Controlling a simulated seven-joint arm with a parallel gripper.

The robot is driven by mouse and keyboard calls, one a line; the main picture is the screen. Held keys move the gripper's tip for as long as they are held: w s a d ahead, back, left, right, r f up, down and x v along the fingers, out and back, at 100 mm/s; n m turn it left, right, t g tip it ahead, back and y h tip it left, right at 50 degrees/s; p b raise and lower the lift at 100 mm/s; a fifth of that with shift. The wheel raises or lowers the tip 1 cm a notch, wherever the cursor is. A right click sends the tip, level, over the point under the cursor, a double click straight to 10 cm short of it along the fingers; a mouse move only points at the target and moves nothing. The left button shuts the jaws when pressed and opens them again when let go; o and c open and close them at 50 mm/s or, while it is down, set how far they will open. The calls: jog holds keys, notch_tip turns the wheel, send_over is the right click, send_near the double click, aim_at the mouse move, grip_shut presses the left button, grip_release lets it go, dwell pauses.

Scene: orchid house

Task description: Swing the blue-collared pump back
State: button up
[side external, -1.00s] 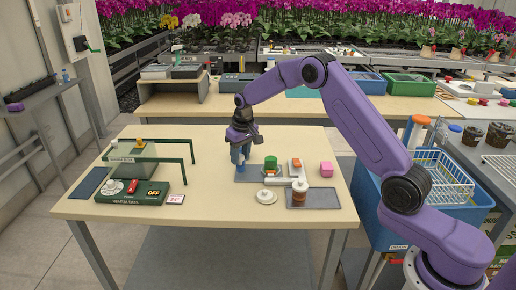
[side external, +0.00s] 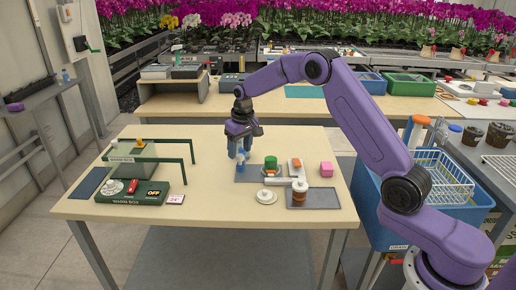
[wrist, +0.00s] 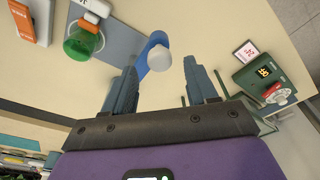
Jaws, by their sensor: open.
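The blue-collared pump (wrist: 156,56) shows in the wrist view as a blue arm with a round white end, at the edge of a grey mat. In the side view the pump (side external: 240,166) is small, standing just below my gripper (side external: 241,153), partly hidden by the fingers. My gripper (wrist: 163,78) is open, with one finger on each side of the pump in the wrist picture. I cannot tell how far above it the fingertips are.
A green-topped jar (side external: 270,161) and a white block with orange (side external: 295,164) stand right of the pump. A brown cup (side external: 299,194) is on a grey tray (side external: 325,199).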

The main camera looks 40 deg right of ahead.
jog(key=shift+r, duration=2.2)
jog(key=shift+s+a+r, duration=0.1)
jog(key=shift+s+a, duration=0.05)
jog(key=shift+a, duration=0.1)
jog(key=s+a+r+n, duration=0.25)
jog(key=s+a, duration=0.35)
jog(key=s, duration=0.4)
jog(key=s+a+r+n, duration=0.25)
jog(key=s+a, duration=0.35)
jog(key=s, duration=0.3)
jog(key=s+d+f+n, duration=0.1)
jog(key=s+d+n, duration=0.2)
jog(key=s, duration=1)
jog(key=s+d+f+n+g, duration=0.1)
jog(key=s+d+n, duration=0.2)
jog(key=s, duration=1.1)
jog(key=shift+s+d+f+n+g, duration=0.15)
jog(key=shift+s+d+n+g, duration=0.2)
jog(key=shift+n, duration=0.45)
